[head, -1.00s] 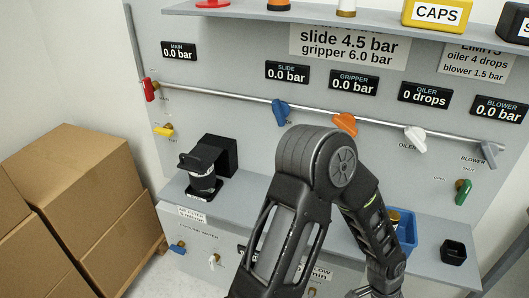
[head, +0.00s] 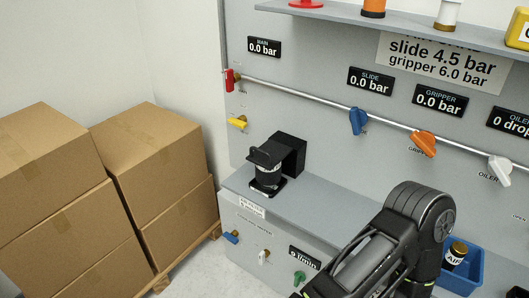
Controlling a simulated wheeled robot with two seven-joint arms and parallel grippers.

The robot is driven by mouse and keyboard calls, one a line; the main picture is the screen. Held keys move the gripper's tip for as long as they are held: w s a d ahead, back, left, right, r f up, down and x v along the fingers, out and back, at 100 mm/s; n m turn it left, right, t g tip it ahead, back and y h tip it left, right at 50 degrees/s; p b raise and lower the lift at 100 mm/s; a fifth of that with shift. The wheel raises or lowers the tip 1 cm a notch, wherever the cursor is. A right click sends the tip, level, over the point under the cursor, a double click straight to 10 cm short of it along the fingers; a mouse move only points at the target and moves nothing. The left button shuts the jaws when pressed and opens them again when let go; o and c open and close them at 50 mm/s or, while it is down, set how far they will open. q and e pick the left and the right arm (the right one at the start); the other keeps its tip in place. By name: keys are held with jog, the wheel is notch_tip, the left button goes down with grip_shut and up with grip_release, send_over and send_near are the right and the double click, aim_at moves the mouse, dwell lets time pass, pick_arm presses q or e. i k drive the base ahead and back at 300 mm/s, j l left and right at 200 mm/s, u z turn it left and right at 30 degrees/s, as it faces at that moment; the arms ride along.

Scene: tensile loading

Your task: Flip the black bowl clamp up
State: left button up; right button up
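The black bowl clamp (head: 264,157) is on the air filter unit at the left of the grey panel. It sits in front of the black filter block (head: 291,152) and above the filter bowl (head: 268,176), which has a pale band. Whether the clamp is up or down is hard to tell at this size. A black link of one of my arms (head: 421,214) fills the lower right, well to the right of the filter and apart from it. Neither gripper shows in the head view.
Cardboard boxes (head: 158,160) stand on a pallet at the left. A pipe with blue (head: 357,121), orange (head: 422,143) and white (head: 499,169) handles crosses the panel. A blue bin (head: 463,277) holds a bottle. The ledge (head: 335,208) right of the filter is clear.

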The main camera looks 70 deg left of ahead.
aim_at(269, 154)
jog(key=u, duration=0.45)
jog(key=i+u, duration=0.1)
jog(key=u, duration=0.35)
jog(key=l+u, duration=0.1)
jog(key=u, duration=0.35)
jog(key=i+l+u, duration=0.1)
jog(key=u, duration=0.35)
jog(key=l+u, duration=0.1)
jog(key=u, duration=0.35)
jog(key=l+u, duration=0.1)
jog(key=u, duration=0.35)
jog(key=i+l+z, duration=0.2)
jog(key=l, duration=0.05)
